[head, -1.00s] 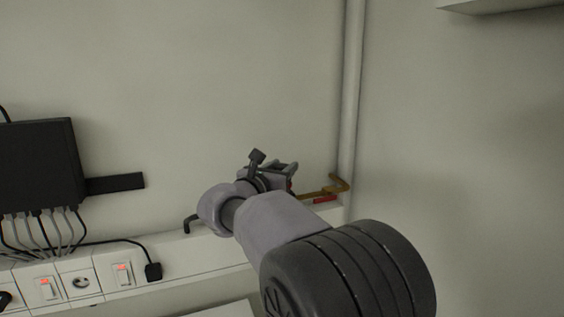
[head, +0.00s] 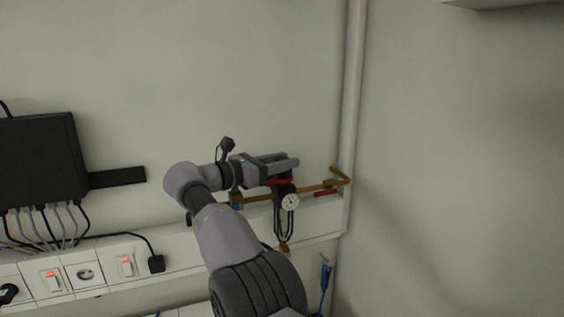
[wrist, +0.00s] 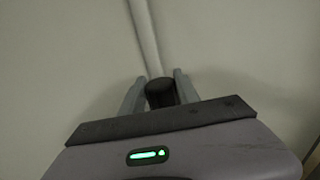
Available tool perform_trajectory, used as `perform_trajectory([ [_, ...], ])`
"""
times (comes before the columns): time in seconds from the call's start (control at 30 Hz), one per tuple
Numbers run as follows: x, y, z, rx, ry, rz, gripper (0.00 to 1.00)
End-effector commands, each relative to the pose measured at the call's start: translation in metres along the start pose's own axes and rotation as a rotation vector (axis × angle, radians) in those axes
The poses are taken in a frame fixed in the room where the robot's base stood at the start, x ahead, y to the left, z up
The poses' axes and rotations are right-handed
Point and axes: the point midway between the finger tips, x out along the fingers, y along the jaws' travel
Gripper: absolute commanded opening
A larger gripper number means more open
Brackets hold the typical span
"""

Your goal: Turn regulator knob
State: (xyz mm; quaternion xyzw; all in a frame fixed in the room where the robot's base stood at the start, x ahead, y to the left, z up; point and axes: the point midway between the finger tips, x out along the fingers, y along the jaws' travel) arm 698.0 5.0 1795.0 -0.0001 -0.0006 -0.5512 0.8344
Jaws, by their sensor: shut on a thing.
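The regulator (head: 285,220) hangs on a brass pipe in the head view, with a dark body, a red ring and a round white gauge (head: 290,202). My gripper (head: 280,164) is at its top, just above the red ring. In the wrist view the black regulator knob (wrist: 161,93) sits between the two grey fingers (wrist: 158,92), which are shut on it. In the head view the fingers hide most of the knob.
The brass pipe (head: 318,188) runs along the wall to a white vertical pipe (head: 352,110) in the right corner. A white trunking with switches and sockets (head: 85,274) and a black box (head: 38,155) with cables are on the left. A blue item (head: 325,285) hangs below right.

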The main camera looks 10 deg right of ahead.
Motion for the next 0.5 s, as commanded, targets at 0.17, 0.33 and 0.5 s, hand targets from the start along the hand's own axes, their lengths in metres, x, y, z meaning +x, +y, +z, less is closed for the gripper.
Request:
perform_trajectory([
  [0.17, 0.0008, -0.0002, -0.0014, -0.003, 0.001, -0.007, 0.0],
  [0.33, 0.0009, -0.0002, -0.0013, -0.003, 0.001, -0.007, 0.0],
  [0.5, 0.0009, -0.0002, -0.001, -0.002, 0.001, -0.006, 0.57],
])
